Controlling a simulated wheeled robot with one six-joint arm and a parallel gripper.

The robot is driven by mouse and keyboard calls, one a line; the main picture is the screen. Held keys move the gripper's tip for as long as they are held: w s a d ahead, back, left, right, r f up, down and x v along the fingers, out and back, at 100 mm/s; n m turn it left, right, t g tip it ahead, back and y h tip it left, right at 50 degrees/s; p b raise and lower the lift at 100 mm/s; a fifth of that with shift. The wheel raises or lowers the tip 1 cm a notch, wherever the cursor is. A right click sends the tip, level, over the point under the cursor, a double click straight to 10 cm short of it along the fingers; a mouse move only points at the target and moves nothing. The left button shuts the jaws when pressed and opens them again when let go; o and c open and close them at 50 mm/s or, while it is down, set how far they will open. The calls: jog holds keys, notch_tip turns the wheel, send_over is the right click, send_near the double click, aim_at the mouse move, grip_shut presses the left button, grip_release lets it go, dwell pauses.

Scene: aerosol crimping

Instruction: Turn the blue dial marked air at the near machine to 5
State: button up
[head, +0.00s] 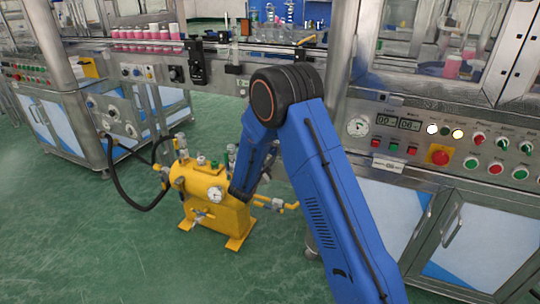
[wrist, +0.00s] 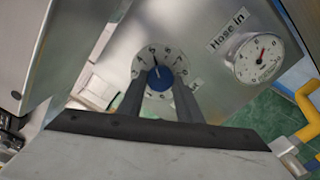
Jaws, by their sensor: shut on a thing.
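The blue dial (wrist: 160,79) sits at the centre of a round white scale with black numbers, on a bare metal panel (wrist: 205,85) in the wrist view. My gripper (wrist: 161,80) is shut on the dial, with one dark finger on each side of it. A dark pointer mark stands at the upper left of the dial, close to what looks like the 5. The fingers cover the lower sides of the scale. A label by the right finger is mostly hidden, so I cannot read it. In the head view my arm hides the gripper and the dial.
A round gauge (wrist: 259,59) labelled "Hose in" is right of the dial, with yellow pipe (wrist: 307,105) below it. In the head view a yellow machine (head: 222,214) with gauges and a black hose stands on green floor. A steel control cabinet (head: 460,145) is at right.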

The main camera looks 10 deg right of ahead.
jog(key=shift+s, duration=0.1)
jog(key=o, duration=1)
jog(key=shift+o, duration=0.2)
jog(key=v, duration=1.7)
jog(key=shift+s, duration=0.15)
jog(key=shift+a, duration=0.2)
